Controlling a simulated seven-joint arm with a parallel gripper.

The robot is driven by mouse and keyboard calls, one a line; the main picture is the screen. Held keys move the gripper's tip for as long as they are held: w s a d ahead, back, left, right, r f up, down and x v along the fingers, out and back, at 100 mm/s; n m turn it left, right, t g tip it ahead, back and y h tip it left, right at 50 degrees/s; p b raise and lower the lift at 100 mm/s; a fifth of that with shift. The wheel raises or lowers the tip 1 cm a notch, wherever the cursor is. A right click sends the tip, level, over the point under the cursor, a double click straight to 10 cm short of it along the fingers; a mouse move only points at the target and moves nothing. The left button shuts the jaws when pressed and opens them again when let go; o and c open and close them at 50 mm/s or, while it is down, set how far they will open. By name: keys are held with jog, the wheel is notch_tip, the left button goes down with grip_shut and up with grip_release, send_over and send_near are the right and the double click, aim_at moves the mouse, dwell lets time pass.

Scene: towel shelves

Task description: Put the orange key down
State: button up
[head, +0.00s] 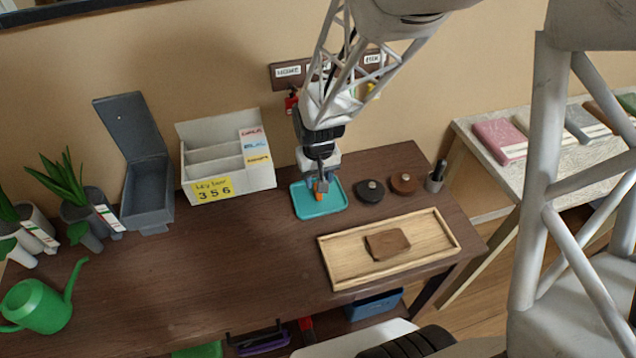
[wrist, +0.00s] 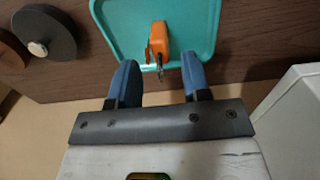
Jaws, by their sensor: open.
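The orange key (wrist: 160,37) lies on the teal tray (wrist: 207,14) in the wrist view, with its metal part pointing toward my gripper. In the head view the orange key (head: 318,197) shows small on the teal tray (head: 338,205), partly hidden by my gripper (head: 321,183). In the wrist view my gripper (wrist: 160,78) is open, with one blue fingertip on each side of the space below the key. The exact gap between the fingertips and the tray cannot be told.
A white sorter (head: 226,155) stands left of the tray, with an open grey box (head: 150,190) beyond it. Dark and brown round discs (head: 369,190) lie to the right. A wooden tray (head: 430,240) holds a brown piece. The table's left middle is clear.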

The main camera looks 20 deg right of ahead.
notch_tip(320, 180, up, 9)
jog(key=shift+f, duration=0.2)
jog(key=shift+r, duration=0.15)
dwell(0.7)
jog(key=shift+s+r, duration=0.25)
jog(key=shift+r, duration=0.05)
jog(key=s+d+r+t, duration=0.2)
jog(key=s+r, duration=1.3)
jog(key=s, duration=0.3)
jog(key=shift+s+r+t, duration=0.2)
jog(key=shift+s+t, duration=0.05)
jog(key=shift+t, duration=0.05)
